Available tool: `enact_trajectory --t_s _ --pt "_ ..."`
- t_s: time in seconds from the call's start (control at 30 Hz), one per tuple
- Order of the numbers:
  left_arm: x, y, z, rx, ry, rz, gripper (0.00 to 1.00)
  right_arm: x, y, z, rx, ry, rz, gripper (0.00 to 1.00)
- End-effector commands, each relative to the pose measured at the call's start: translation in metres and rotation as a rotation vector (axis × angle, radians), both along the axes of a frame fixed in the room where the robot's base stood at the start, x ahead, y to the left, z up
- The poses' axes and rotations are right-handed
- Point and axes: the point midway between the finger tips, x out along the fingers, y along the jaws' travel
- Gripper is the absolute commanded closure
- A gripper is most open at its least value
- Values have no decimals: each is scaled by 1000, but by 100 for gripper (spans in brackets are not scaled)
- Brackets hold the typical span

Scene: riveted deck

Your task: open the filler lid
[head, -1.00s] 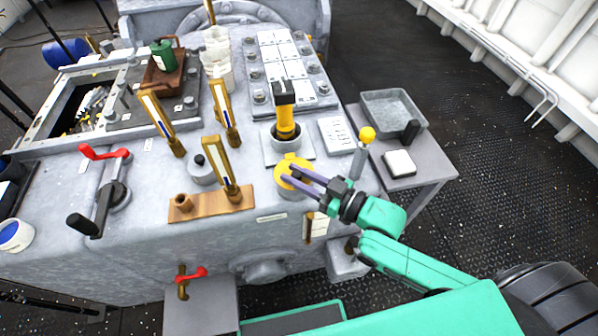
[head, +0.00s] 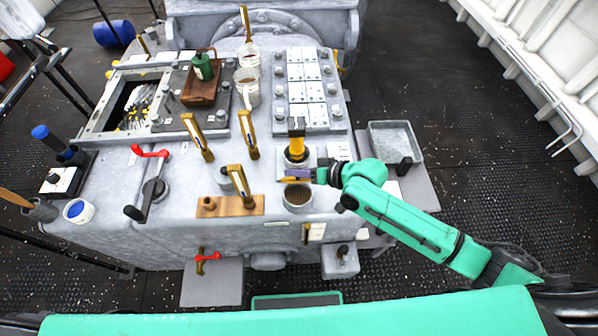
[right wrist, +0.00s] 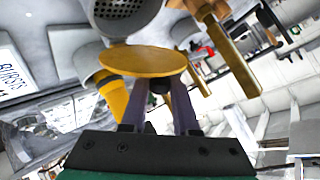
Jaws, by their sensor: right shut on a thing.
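The filler (head: 298,196) on the machine's front top edge is uncovered, with its round mesh strainer showing; the mesh also shows at the top of the right wrist view (right wrist: 122,8). The yellow filler lid (right wrist: 143,60) stands raised off the opening, seen nearly edge-on in the head view (head: 287,179) at the filler's back side. My right gripper (head: 300,174) has its purple fingers shut at the lid, just behind the opening; the fingers (right wrist: 158,92) reach the lid's underside in the right wrist view. The exact grip point is partly hidden. My left gripper is not in view.
A yellow-and-black post (head: 297,146) stands close behind the filler. A grey tray (head: 395,142) sits on the side table to the right.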

Motion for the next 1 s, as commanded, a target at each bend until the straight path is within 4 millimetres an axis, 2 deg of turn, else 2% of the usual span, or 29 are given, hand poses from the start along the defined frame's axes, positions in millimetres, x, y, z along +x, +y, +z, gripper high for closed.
enact_trajectory --t_s 0.03,0.17,0.5,0.7,1.0 --pt "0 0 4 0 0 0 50 6 0 6 -1 35 -1 100" --pt "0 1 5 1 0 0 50 16 0 7 1 160 -1 100" --pt "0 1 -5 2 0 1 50 38 1 6 4 431 -1 100" --pt "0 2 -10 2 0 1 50 45 1 6 3 528 1 100" --pt "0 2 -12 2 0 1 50 49 1 6 2 583 0 100"
